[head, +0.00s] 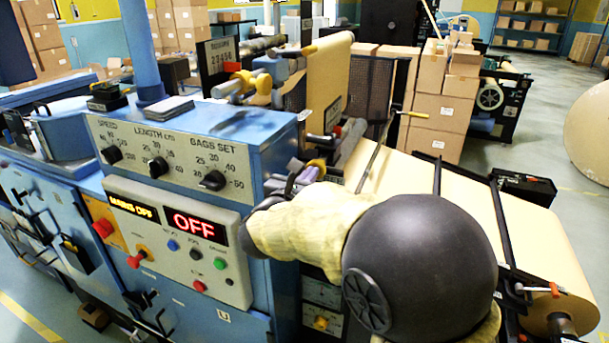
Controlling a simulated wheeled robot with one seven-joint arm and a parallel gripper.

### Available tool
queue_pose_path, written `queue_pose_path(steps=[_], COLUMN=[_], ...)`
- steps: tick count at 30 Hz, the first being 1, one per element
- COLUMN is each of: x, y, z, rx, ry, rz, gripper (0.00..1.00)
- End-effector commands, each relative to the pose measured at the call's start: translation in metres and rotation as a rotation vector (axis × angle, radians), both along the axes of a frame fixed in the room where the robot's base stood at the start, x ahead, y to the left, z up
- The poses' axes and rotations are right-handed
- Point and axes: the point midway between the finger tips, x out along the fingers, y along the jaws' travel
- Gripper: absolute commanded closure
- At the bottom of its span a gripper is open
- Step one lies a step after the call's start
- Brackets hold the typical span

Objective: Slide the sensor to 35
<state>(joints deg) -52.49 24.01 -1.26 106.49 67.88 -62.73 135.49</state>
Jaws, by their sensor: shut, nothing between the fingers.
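My gripper (292,184) is dark and partly hidden by my own cream and black arm, which fills the lower middle of the head view. It is shut and empty beside a small cluster of purple and yellow parts (318,165) at the right end of the blue machine. The sensor may be among these parts, but I cannot single it out. I cannot read a scale or the number 35 there. I cannot tell whether the fingers touch any part.
The control panel (180,235) shows a red OFF, with SPEED, LENGTH and BAGS SET dials (212,180) above. Brown kraft paper (540,235) runs to the right under dark bars. A thin metal rod (378,145) rises behind my arm. Stacked cartons (440,105) stand behind.

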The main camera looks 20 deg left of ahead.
Motion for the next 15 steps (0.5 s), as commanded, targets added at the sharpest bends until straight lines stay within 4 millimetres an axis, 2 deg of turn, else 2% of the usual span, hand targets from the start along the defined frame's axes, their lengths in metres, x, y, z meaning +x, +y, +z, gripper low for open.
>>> queue_pose_path(steps=[10, 15], x=[0.002, 0.014], y=[0.000, -0.001], z=[-0.002, -0.005], rx=[0.000, 0.002], ry=[0.000, 0.000], rz=[-0.001, -0.002], gripper=[1.00, 1.00])
